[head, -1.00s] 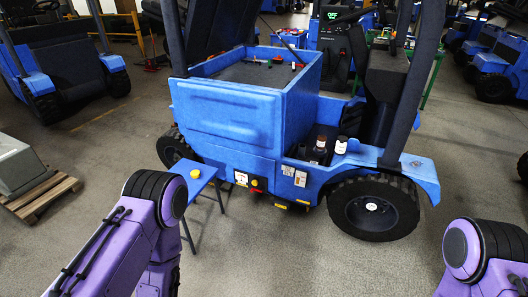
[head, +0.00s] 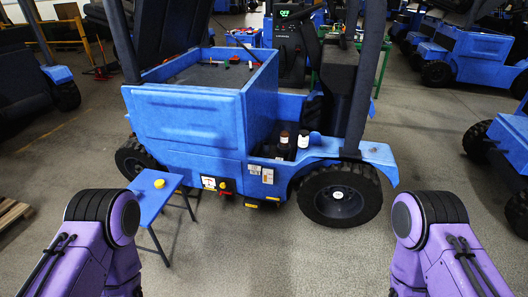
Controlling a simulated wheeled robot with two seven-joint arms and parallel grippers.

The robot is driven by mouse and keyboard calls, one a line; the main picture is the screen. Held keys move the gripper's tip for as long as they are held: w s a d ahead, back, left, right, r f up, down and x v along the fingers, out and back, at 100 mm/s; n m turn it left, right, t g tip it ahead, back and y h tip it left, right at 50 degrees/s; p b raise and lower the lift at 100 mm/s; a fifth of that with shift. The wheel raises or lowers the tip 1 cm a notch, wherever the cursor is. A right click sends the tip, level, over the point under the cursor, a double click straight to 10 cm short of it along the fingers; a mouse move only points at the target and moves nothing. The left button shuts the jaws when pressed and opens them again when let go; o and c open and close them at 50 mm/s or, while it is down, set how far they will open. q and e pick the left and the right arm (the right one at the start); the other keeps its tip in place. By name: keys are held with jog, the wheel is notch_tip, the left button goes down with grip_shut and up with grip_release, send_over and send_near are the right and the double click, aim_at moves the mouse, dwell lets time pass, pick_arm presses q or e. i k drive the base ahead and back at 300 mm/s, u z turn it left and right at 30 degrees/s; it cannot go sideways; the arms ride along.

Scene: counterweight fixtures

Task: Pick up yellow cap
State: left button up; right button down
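A small yellow cap (head: 159,183) lies on a blue stool-like table (head: 152,201) in front of the blue vehicle, at the left of the head view. My purple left arm comes in at the lower left, just in front of the table, and my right arm at the lower right. Neither gripper shows in the frame, so what they hold cannot be seen. The cap stands apart from both visible arm parts.
A wooden pallet (head: 10,211) lies at the left edge. The floor (head: 270,250) between my arms is clear.

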aim_at(160, 184)
jog(key=u, duration=0.3)
jog(key=i, duration=0.75)
jog(key=u, duration=0.6)
jog(key=i, duration=2.1)
jog(key=z, duration=0.05)
